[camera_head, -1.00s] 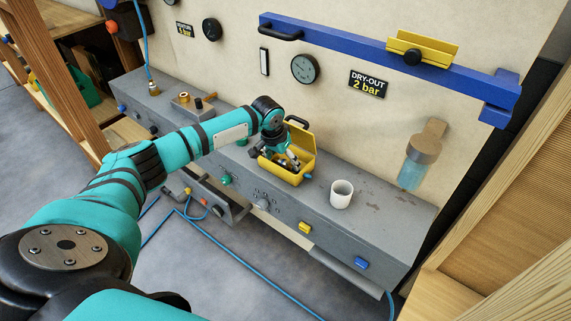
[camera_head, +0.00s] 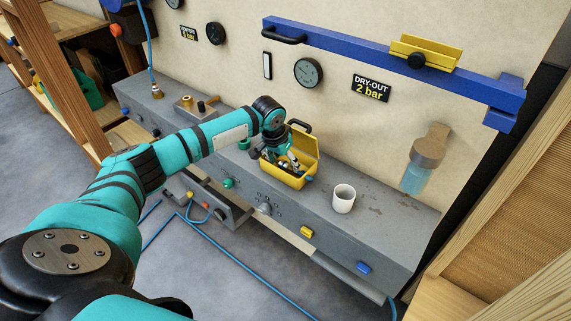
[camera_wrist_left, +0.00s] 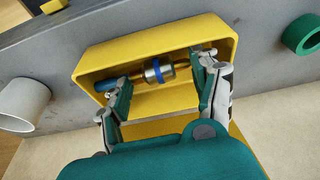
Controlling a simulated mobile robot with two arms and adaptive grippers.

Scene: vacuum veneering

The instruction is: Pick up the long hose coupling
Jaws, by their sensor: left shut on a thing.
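The long hose coupling (camera_wrist_left: 154,71) lies inside the yellow box (camera_wrist_left: 228,42). It has a metal body with a blue ring, a blue end at the left and a brass-coloured end at the right in the wrist view. My left gripper (camera_wrist_left: 160,72) reaches into the box, with one finger near each end of the coupling, and is shut on it. In the head view the left gripper (camera_head: 287,160) is over the open yellow box (camera_head: 287,180), and the coupling is mostly hidden. My right gripper is not in view.
The box stands on a grey bench (camera_head: 395,215) with its lid raised at the back. A white cup (camera_head: 343,199) stands to its right, and a green ring (camera_wrist_left: 303,34) shows in the wrist view. A blue rail (camera_head: 350,45) crosses the wall above.

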